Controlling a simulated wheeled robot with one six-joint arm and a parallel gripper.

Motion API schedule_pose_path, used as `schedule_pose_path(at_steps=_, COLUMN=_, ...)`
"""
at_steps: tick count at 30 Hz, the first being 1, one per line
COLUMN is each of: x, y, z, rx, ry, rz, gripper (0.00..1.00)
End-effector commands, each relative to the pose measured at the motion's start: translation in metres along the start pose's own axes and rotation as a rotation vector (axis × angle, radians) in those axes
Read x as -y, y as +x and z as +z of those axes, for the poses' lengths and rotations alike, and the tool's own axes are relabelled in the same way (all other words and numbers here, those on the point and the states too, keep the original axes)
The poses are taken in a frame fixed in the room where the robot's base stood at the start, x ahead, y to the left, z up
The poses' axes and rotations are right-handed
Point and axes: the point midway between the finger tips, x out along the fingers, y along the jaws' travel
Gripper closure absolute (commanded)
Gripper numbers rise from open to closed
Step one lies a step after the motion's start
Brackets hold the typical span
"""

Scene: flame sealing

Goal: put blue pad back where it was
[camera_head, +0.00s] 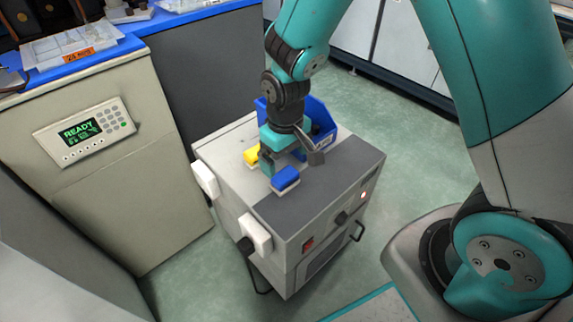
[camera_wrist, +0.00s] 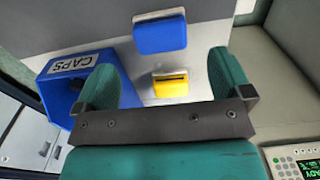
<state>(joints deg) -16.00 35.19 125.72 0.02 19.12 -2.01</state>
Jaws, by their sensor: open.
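The blue pad (camera_head: 285,179) lies on the top of the grey and white cart (camera_head: 235,160), near the edge between its pale part and its dark panel. In the wrist view the blue pad (camera_wrist: 160,33) is ahead of my fingers, clear of them. My gripper (camera_head: 283,165) is above the cart top, close behind the blue pad in the head view. Its fingers (camera_wrist: 168,75) are spread wide with nothing held between them. A yellow pad (camera_wrist: 171,83) lies between the fingers in the wrist view; it shows partly hidden behind my gripper in the head view (camera_head: 251,156).
A blue bin (camera_head: 322,122) labelled CAPS stands on the cart beside my gripper, close to one finger in the wrist view (camera_wrist: 65,88). A beige cabinet (camera_head: 105,180) with a READY display (camera_head: 82,130) stands to the left. The cart's dark panel (camera_head: 330,180) is clear.

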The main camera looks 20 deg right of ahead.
Motion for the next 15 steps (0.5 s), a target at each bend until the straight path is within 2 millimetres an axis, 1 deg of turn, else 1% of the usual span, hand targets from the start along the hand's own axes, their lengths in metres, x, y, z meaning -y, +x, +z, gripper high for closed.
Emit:
schedule_pose_path(at_steps=1, x=0.0, y=-0.015, z=-0.001, rx=-0.004, ry=0.0, rz=0.0, gripper=0.03)
schedule_pose_path(at_steps=3, x=0.0, y=-0.027, z=-0.001, rx=-0.003, ry=0.0, rz=0.0, gripper=0.03)
schedule_pose_path(at_steps=11, x=0.003, y=-0.056, z=0.002, rx=-0.009, ry=-0.004, rz=-0.012, gripper=0.03)
schedule_pose_path(at_steps=14, x=0.015, y=-0.085, z=0.012, rx=-0.032, ry=-0.023, rz=-0.056, gripper=0.03)
schedule_pose_path(at_steps=15, x=0.022, y=-0.101, z=0.02, rx=-0.046, ry=-0.036, rz=-0.083, gripper=0.03)
